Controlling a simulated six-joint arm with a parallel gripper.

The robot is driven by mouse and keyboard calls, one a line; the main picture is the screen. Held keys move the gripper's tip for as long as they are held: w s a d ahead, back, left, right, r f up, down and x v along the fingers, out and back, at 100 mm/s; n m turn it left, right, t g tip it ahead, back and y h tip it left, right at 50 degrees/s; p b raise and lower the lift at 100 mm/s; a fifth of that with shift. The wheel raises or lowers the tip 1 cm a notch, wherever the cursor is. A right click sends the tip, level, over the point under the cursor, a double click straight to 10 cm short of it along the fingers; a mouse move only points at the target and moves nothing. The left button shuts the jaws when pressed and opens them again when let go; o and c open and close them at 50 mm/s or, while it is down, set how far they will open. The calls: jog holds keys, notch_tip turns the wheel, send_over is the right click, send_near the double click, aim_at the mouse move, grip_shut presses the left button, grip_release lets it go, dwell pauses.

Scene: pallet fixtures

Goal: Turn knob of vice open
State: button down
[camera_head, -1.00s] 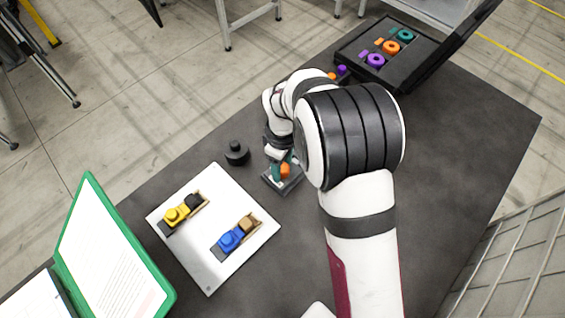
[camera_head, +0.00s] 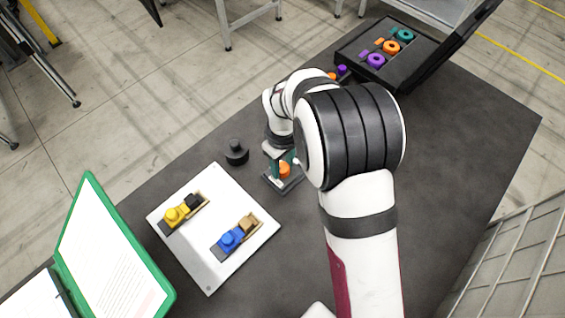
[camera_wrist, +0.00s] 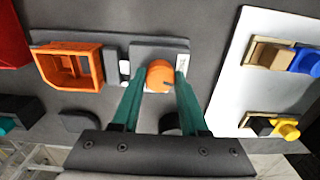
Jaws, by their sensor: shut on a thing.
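A round orange knob (camera_wrist: 160,76) sits on a grey block (camera_wrist: 150,50) in the wrist view. The teal fingers of my gripper (camera_wrist: 159,84) are shut on this knob, one on each side. A white label (camera_wrist: 183,61) lies beside the knob. To its left, an orange open-topped part (camera_wrist: 70,68) rests on the same grey fixture. In the head view the orange knob (camera_head: 285,171) shows under my wrist, on the grey base (camera_head: 290,186). My arm hides part of the fixture there.
A white plate (camera_head: 210,272) carries a yellow-knobbed fixture (camera_head: 176,214) and a blue-knobbed fixture (camera_head: 230,239). A black round object (camera_head: 236,152) stands left of my gripper. An open black case (camera_head: 350,58) holds coloured rings at the back. The table's right side is clear.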

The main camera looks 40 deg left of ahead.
aim_at(282, 167)
jog(key=m, duration=1)
jog(key=shift+m, duration=2.3)
jog(key=shift+c, duration=2.2)
grip_release()
jog(key=shift+r, duration=0.1)
notch_tip(282, 167, up, 16)
